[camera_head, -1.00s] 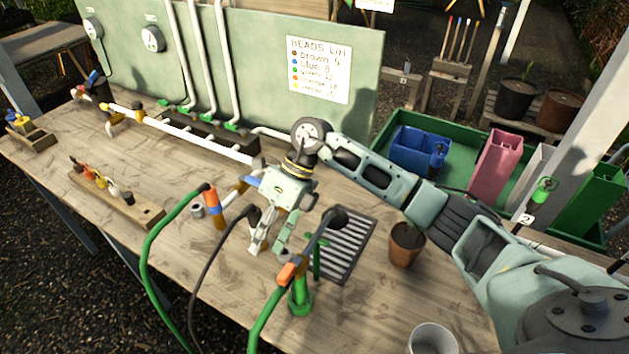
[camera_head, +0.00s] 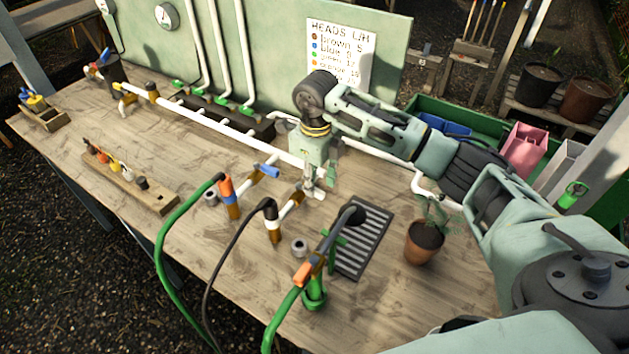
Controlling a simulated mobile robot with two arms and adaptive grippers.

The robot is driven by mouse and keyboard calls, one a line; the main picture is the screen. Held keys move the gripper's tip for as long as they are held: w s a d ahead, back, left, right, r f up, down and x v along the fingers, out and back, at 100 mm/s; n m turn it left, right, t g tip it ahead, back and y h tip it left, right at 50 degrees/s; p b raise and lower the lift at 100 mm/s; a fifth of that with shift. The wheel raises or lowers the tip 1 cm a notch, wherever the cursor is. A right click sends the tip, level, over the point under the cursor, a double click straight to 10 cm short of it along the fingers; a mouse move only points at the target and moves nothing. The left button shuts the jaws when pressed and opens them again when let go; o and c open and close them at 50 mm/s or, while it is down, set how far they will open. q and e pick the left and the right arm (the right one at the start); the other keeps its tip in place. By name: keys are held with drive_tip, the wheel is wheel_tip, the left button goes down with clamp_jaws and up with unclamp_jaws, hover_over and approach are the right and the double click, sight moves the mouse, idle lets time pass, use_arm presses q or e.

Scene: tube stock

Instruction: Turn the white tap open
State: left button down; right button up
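The white tap's short lever (camera_head: 316,194) shows just below my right gripper, on the branch that feeds the black hose (camera_head: 232,240). My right gripper (camera_head: 320,182) points down at this lever, its two fingers apart. The fingers partly cover the tap, and I cannot tell whether they touch it. The blue-levered tap (camera_head: 266,171) stands to the left, on the branch with the orange hose connector. My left gripper is not in view.
A green standpipe (camera_head: 315,292) with a green hose stands in front of a drain grate (camera_head: 362,240). A potted plant (camera_head: 424,240) is to the right. A white main pipe (camera_head: 215,134) runs behind.

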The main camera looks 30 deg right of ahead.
drive_tip(key=shift+f, duration=1.15)
drive_tip(key=shift+c, duration=0.2)
clamp_jaws()
